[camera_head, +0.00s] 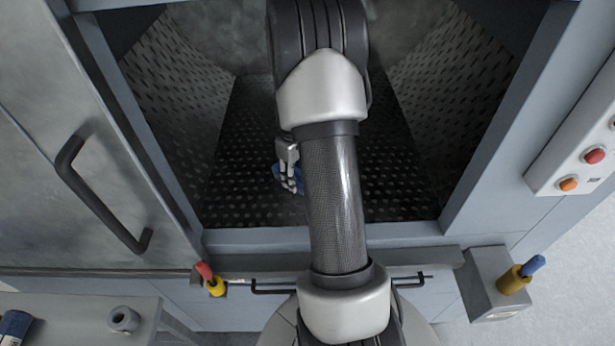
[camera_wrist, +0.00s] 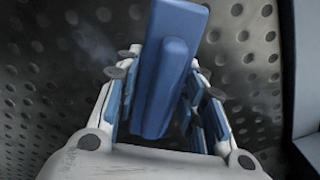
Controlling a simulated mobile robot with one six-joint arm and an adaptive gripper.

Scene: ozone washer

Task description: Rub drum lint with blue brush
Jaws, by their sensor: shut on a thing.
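The drum (camera_head: 245,200) is an open cavity with dark perforated metal walls and floor. My arm reaches into it through the opening. My gripper (camera_head: 288,180) is small and partly behind my arm in the head view, low inside the drum. In the wrist view my gripper (camera_wrist: 165,100) is shut on the blue brush (camera_wrist: 172,65), whose blue body stands between the fingers. Its bristles cannot be made out. A faint pale smudge, perhaps lint, shows on the perforated metal (camera_wrist: 95,48) left of the brush. Whether the brush touches the metal cannot be told.
The door (camera_head: 50,190) with a black handle stands at the left of the opening. A control panel (camera_head: 580,160) with buttons is at the right. A red-yellow handle (camera_head: 210,282) and a blue-yellow handle (camera_head: 518,278) flank the lower sill. A bench (camera_head: 75,315) carries a grey cup-like piece.

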